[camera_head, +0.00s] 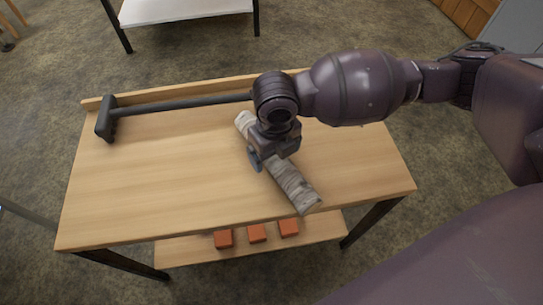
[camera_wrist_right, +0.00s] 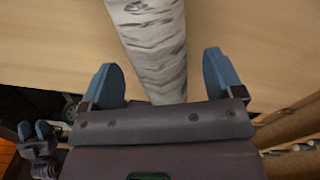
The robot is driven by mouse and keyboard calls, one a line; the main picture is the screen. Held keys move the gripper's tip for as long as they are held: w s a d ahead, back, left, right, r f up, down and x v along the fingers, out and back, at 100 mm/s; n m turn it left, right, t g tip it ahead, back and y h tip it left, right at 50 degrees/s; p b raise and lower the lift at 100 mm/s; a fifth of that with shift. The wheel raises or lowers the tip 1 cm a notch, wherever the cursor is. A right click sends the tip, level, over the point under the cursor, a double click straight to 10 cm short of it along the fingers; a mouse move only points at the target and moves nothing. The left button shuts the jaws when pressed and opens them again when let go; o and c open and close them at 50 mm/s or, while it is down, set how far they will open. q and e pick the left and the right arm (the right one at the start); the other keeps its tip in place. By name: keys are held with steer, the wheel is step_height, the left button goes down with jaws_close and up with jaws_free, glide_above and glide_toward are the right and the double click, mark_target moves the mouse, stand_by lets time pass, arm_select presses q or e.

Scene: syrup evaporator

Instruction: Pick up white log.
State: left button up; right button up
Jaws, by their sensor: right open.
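The white log (camera_head: 292,184), pale with grey bark marks, lies slantwise on the wooden table (camera_head: 160,180), its near end close to the front edge. My right gripper (camera_head: 268,158) is over the log's middle and hides part of it. In the right wrist view the log (camera_wrist_right: 152,45) runs between the two blue fingers of my right gripper (camera_wrist_right: 160,78). The fingers are open, with a gap on each side of the log. A second gripper with blue fingertips, seemingly my left (camera_wrist_right: 34,130), shows at the lower left of the wrist view; its opening is unclear.
A dark long-handled tool (camera_head: 180,104) lies along the table's back, its head at the left. Several orange blocks (camera_head: 257,233) sit on the lower shelf (camera_head: 185,250). A white-topped table (camera_head: 180,10) stands behind. The table's left front is clear.

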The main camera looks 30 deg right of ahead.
step_height(320, 180, down, 2)
steer(key=shift+f, duration=0.1)
steer(key=shift+r, duration=0.25)
steer(key=c, duration=1.2)
